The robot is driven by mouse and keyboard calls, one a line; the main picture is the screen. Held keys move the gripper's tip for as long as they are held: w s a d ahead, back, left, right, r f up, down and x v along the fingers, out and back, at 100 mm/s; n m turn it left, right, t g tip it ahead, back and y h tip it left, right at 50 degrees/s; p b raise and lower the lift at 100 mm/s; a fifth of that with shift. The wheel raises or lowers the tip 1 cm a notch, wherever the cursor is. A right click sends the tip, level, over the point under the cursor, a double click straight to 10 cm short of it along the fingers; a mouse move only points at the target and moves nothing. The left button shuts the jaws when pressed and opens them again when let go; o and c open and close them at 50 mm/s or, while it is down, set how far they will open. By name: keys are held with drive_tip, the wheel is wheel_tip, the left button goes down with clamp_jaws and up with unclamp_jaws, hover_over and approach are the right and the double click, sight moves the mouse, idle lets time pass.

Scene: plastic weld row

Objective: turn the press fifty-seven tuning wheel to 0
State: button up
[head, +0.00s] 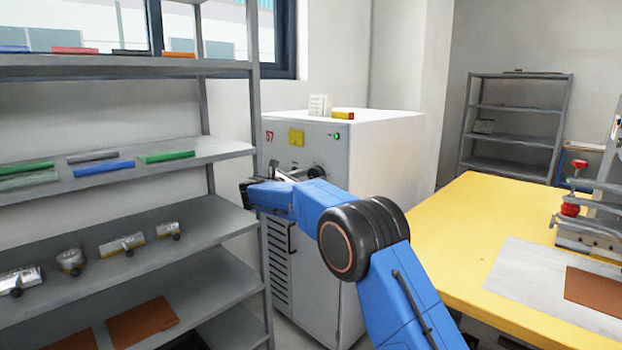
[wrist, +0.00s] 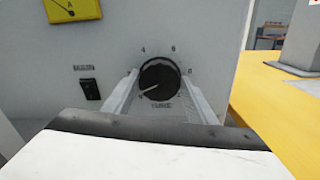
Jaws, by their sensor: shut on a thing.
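The tuning wheel (wrist: 160,80) is a round black dial on the grey front of the press cabinet, with numbers such as 4, 6 and 8 around it. Its white pointer line points to the lower left. The mark at its tip is too small to read for sure. My gripper (wrist: 160,76) is shut on the wheel, with one pale finger on each side of it. In the head view, the cabinet (head: 388,160) bears a red 57, and my arm hides part of its front near the wheel.
A black switch (wrist: 90,88) and a yellow meter (wrist: 72,8) sit left of the wheel. A green lamp (head: 337,136) is on the cabinet's front. A grey shelf rack (head: 130,67) stands close on the left, and a yellow table (head: 470,215) on the right.

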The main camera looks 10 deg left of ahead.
drive_tip(key=shift+a+f+n, duration=0.1)
drive_tip(key=shift+f+n, duration=0.05)
drive_tip(key=shift+n, duration=2.05)
drive_tip(key=o, duration=1)
drive_tip(key=v, duration=1.7)
drive_tip(key=shift+s+a, duration=0.15)
